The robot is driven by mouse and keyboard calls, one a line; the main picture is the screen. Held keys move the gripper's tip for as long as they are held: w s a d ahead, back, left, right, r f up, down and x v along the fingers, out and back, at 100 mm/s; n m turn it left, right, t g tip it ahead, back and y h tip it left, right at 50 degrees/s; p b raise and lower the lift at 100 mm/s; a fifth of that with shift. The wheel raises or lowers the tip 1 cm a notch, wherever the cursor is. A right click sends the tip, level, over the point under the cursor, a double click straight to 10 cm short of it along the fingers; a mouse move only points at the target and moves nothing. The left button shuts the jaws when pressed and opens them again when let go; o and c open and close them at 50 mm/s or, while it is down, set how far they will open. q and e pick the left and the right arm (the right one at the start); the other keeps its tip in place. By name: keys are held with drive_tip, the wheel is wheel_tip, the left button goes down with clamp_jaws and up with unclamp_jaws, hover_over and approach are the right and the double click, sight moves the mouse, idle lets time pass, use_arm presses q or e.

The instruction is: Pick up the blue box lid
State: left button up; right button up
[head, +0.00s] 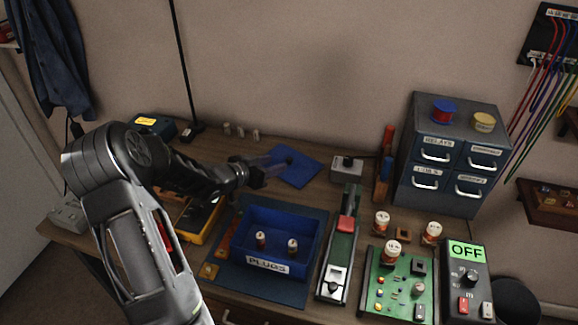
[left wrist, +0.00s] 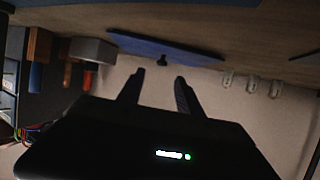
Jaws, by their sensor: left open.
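The blue box lid (head: 293,168) lies flat on the table behind the blue box, near the back wall. In the left wrist view the blue lid (left wrist: 165,47) shows edge-on, with a small dark knob on it. My left gripper (head: 272,162) reaches in from the left at the lid's left side. Its fingers (left wrist: 158,85) are open, with the knob seen just beyond and between the tips; I see no contact. The open blue box marked PLUGS (head: 262,266) stands in front and holds two plugs. My right gripper is not in view.
A grey drawer cabinet (head: 452,150) stands at the right, with a small grey box (head: 346,168) left of it. Several small pegs (head: 241,132) stand by the wall. A green slider board (head: 342,245) and a green circuit board (head: 398,285) lie right of the box.

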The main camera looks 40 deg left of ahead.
sight(289, 159)
use_arm(q)
drive_tip(key=shift+x, duration=1.3)
drive_tip(key=x, duration=0.5)
drive_tip(key=shift+w+a+p, duration=0.1)
drive_tip(key=shift+a+p, duration=0.05)
drive_tip(key=shift+p, duration=0.25)
drive_tip(key=shift+c, duration=0.2)
clamp_jaws()
